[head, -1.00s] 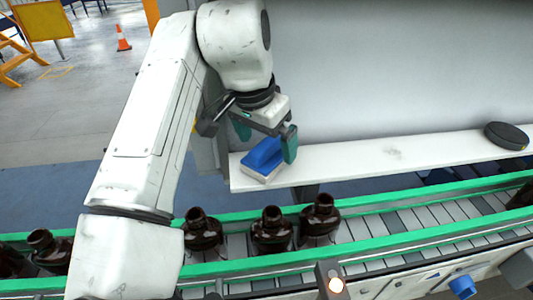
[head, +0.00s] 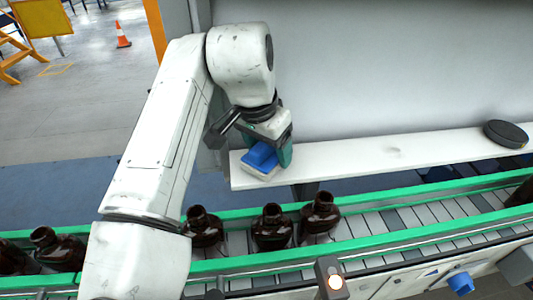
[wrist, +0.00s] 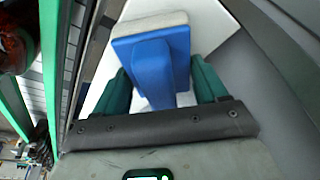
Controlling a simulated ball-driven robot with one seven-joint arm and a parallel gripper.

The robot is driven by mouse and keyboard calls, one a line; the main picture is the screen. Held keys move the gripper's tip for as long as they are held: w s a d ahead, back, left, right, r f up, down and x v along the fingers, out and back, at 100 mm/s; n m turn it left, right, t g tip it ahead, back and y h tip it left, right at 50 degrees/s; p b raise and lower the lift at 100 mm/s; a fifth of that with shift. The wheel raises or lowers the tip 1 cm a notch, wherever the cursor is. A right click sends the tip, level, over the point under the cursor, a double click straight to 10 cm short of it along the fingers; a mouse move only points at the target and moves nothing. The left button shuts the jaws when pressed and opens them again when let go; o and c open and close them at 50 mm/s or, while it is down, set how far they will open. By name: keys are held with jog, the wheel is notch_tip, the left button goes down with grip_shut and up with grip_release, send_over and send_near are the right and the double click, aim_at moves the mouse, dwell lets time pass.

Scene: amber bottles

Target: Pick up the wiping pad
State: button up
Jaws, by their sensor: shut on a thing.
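The wiping pad (head: 261,158) has a blue back with a raised grip and a pale pad underneath. It is at the left end of the white shelf (head: 400,152). My gripper (head: 274,152) is down over it, with its green fingers at the pad's sides. In the wrist view the blue grip of the wiping pad (wrist: 153,70) lies between the two green fingers of my gripper (wrist: 160,86), which is shut on it. Whether the pad still touches the shelf I cannot tell.
A round black object (head: 506,134) lies at the shelf's right end. In front of the shelf runs a conveyor with green rails (head: 400,198), carrying several dark brown bottles (head: 272,228). The shelf's middle is clear. A grey wall (head: 380,70) stands behind.

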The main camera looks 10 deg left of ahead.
jog(key=c, duration=0.3)
jog(key=shift+r, duration=0.55)
notch_tip(320, 180, up, 2)
jog(key=shift+r+b, duration=0.1)
jog(key=shift+b, duration=0.3)
jog(key=s+a+b, duration=0.2)
jog(key=s+a, duration=0.8)
jog(key=a, duration=0.4)
jog(key=shift+s+a+b, duration=0.3)
jog(key=shift+s+b, duration=0.05)
jog(key=shift+r, duration=0.1)
